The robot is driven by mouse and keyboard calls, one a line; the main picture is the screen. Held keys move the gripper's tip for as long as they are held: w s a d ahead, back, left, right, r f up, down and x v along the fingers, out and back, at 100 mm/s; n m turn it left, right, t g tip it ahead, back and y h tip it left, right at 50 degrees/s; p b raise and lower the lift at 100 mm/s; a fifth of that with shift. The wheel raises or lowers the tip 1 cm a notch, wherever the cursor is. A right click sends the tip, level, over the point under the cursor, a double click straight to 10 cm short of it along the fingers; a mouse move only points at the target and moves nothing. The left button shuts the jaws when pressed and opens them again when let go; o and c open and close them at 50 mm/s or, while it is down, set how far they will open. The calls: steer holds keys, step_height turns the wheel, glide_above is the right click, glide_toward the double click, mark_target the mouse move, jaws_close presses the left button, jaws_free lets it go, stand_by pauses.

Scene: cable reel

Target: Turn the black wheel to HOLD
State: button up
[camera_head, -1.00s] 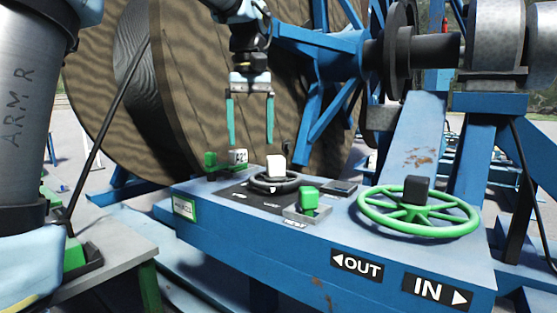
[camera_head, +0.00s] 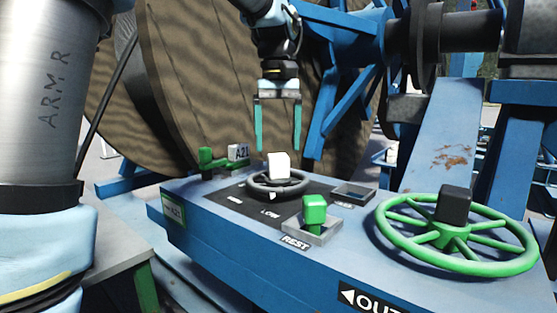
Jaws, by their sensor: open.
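The black wheel (camera_head: 262,190) lies flat on a dark plate on top of the blue console. A white block-shaped knob (camera_head: 279,166) stands up from it, and a small white mark shows on its near rim. The dark plate carries white lettering; LOW is readable in front of the wheel, and another label to its left is too small to read. I see no readable HOLD label. My gripper (camera_head: 278,150) points down with its two teal fingers apart, open and empty. In the picture its fingertips are just above the white knob; I cannot tell whether they touch it.
A green block (camera_head: 314,208) stands in a grey socket labelled REST; an empty-looking socket (camera_head: 353,194) is behind it. A green handwheel (camera_head: 402,252) with a black knob is at the right. A green lever (camera_head: 206,163) and an A21 tag (camera_head: 238,153) are at the left. The wooden reel (camera_head: 205,85) stands behind.

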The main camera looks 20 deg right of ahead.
mark_target(277, 154)
steer(key=shift+f, duration=2.55)
jaws_close()
